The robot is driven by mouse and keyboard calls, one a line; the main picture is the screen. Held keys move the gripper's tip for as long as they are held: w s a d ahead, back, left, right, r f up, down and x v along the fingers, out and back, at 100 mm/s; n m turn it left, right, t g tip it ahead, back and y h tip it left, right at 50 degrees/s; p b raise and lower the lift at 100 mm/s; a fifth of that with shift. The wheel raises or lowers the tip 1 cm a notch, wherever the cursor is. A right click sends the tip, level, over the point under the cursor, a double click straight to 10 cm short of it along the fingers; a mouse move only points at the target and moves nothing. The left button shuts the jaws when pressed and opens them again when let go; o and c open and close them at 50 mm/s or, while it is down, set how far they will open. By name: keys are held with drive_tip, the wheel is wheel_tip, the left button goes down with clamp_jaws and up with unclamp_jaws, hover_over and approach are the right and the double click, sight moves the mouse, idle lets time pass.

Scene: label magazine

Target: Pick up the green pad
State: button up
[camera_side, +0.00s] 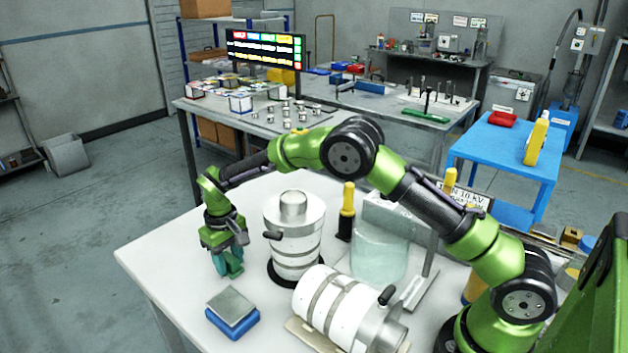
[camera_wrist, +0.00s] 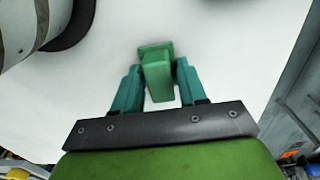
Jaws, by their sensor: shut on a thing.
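The green pad (camera_wrist: 157,75) is a small green block, seen between the two teal fingers of my gripper (camera_wrist: 158,86) in the wrist view. The fingers are shut on it from both sides. In the side view my gripper (camera_side: 228,265) points down over the left part of the white table (camera_side: 160,250), left of the upright white canister. There the pad is mostly hidden by the fingers. I cannot tell whether the pad touches the table.
An upright white canister (camera_side: 295,240) on a dark base stands close to the right of my gripper. A white canister lying on its side (camera_side: 330,305) and a blue block with a grey top (camera_side: 232,315) are nearer the front. The table's left side is clear.

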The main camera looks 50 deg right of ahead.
sight(227, 259)
wheel_tip(227, 259, up, 10)
drive_tip(key=shift+r, duration=0.1)
idle(0.4)
drive_tip(key=o, duration=0.4)
drive_tip(key=c, duration=0.3)
drive_tip(key=shift+a, duration=0.3)
drive_tip(key=s+a, duration=0.2)
drive_tip(key=s, duration=0.1)
drive_tip(key=s+a, duration=0.3)
drive_tip(key=s, duration=0.1)
drive_tip(key=s+a, duration=0.3)
drive_tip(key=s, duration=0.1)
drive_tip(key=shift+r, duration=0.25)
drive_tip(key=shift+f, duration=2.6)
